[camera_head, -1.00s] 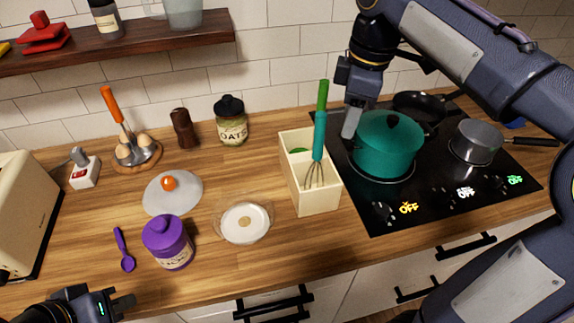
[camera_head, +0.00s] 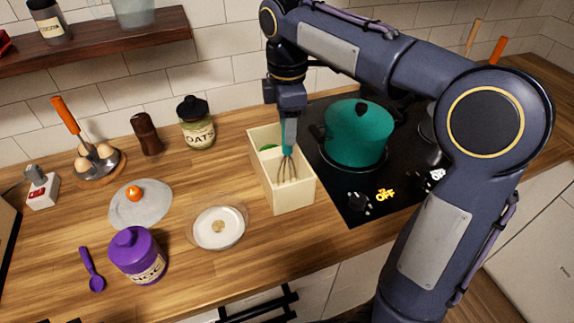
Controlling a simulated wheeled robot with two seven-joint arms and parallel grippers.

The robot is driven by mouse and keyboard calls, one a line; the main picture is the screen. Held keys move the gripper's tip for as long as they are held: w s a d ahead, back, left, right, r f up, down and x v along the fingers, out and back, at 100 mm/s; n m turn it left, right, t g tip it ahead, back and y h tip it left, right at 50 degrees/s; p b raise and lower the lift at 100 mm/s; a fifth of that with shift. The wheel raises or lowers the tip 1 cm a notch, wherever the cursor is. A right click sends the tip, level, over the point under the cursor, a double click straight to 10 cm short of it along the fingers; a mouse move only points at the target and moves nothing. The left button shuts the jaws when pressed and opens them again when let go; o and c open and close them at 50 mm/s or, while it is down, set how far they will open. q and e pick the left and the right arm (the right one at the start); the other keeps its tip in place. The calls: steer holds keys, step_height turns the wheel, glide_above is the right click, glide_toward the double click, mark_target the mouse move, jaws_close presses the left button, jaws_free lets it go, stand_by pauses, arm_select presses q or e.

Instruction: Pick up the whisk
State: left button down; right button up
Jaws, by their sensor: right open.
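The whisk (camera_head: 288,163) stands in a cream wooden utensil box (camera_head: 293,201) on the counter, its wire loops down in the box and a bit of teal handle showing. My right gripper (camera_head: 288,132) points down right over the whisk's handle and hides its upper part. The gripper's jaws are open; I cannot tell whether the handle is between the fingers or behind them. My left gripper is out of view.
A teal pot (camera_head: 356,135) sits on the black cooktop (camera_head: 349,187) right of the box. A glass lid (camera_head: 140,208), a small dish (camera_head: 218,228), a purple jar (camera_head: 138,257) and an oats jar (camera_head: 196,124) stand to the left.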

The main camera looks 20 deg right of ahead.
jaws_close()
steer(key=shift+r, duration=0.1)
